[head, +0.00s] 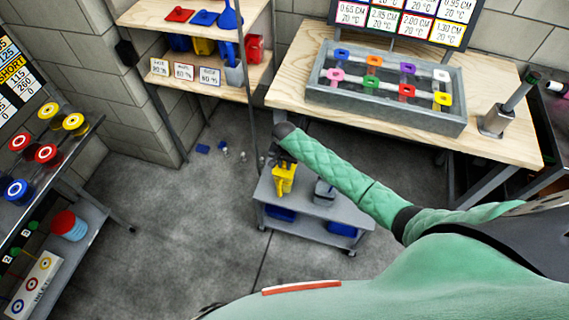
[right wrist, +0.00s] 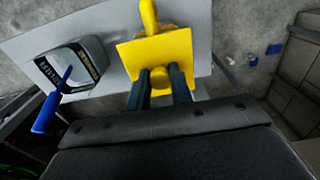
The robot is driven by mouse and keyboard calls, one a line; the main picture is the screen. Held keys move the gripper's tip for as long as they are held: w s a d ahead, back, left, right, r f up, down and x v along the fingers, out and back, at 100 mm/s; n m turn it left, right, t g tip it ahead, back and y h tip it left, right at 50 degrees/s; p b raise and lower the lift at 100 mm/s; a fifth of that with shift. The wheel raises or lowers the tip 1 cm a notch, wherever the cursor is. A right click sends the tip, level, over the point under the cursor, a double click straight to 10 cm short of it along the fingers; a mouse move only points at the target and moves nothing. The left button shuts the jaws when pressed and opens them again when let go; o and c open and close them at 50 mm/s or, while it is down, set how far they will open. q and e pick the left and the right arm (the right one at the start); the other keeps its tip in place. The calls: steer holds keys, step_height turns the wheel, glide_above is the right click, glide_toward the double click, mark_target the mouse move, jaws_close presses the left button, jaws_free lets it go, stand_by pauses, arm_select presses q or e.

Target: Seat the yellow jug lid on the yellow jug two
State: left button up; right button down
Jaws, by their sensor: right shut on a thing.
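My right gripper (right wrist: 160,86) is shut on the knob of the yellow jug lid (right wrist: 182,52), a flat square plate that fills the middle of the right wrist view. A yellow part (right wrist: 149,16), looking like the handle or spout of yellow jug two, sticks out beyond the lid's far edge. The lid hides the rest, so I cannot tell whether it touches the jug or sits level. In the head view my right gripper (head: 284,160) is just above the yellow jug (head: 283,182) at the cart's left end. My left gripper is not in view.
A grey labelled container (right wrist: 75,62) with a blue-handled tool stands beside the lid on the grey cart (head: 310,212). A shelf (head: 150,12) behind holds red and blue lids, with jugs below. A wooden bench (head: 285,95) stands behind the cart. Small blue pieces lie on the floor.

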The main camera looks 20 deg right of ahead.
steer(key=shift+p, duration=0.4)
steer(key=shift+f+p, duration=0.3)
steer(key=shift+p, duration=0.1)
stand_by(1.2)
steer(key=shift+r+p, duration=0.2)
steer(key=shift+p, duration=0.4)
stand_by(0.4)
steer(key=shift+f+p, duration=0.1)
steer(key=shift+p, duration=0.3)
stand_by(0.7)
steer(key=c, duration=0.7)
jaws_free()
